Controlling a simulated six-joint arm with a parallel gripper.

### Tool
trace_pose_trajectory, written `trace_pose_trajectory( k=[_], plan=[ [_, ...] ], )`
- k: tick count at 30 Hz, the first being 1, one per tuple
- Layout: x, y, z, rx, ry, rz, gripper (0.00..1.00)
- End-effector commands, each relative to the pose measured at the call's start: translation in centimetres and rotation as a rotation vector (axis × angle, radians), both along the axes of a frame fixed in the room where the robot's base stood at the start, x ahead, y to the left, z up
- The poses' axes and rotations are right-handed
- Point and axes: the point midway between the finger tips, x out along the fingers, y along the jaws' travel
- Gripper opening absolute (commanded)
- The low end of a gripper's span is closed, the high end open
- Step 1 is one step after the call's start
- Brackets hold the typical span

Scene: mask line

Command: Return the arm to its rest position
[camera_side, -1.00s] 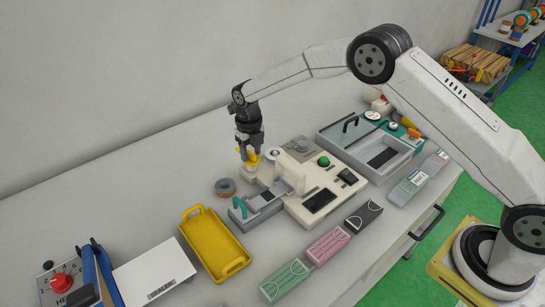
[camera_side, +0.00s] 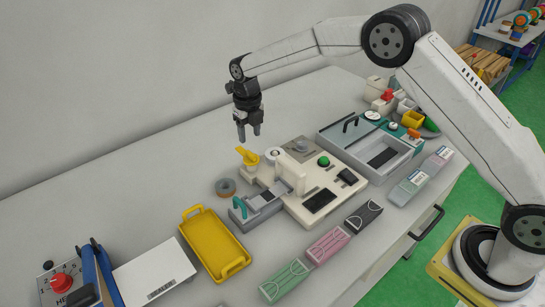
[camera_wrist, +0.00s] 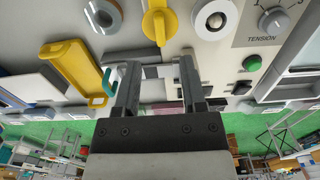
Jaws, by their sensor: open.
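My gripper (camera_side: 248,133) is open and empty, pointing down in the air above the back left part of the cream machine (camera_side: 318,192). A yellow handle (camera_side: 249,157) stands on the machine's back left corner, just below and apart from my fingertips. In the wrist view my two fingers (camera_wrist: 155,85) are spread apart with nothing between them. The yellow handle (camera_wrist: 158,22) shows beyond them at the top, beside a round metal fitting (camera_wrist: 212,20). My arm reaches in from the right at a raised height.
A yellow tray (camera_side: 214,243), a grey ring (camera_side: 226,187) and a white flat plate (camera_side: 155,272) lie to the left. A grey bin (camera_side: 372,148) stands right of the machine. Pink (camera_side: 328,244), green (camera_side: 285,280) and dark (camera_side: 363,216) packs lie in front. The air around my gripper is clear.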

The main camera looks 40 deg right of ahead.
Motion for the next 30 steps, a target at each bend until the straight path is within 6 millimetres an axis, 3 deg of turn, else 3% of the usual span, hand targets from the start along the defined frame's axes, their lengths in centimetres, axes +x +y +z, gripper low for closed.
trace_pose_trajectory(
  k=[6,20,30],
  plan=[
    [0.0,0.0,1.3,0.0,0.0,0.0,0.53],
    [-0.1,-0.1,1.4,0.0,-0.003,-0.028,0.53],
    [-2.1,-1.4,2.3,0.008,-0.025,-0.347,0.53]
  ],
)
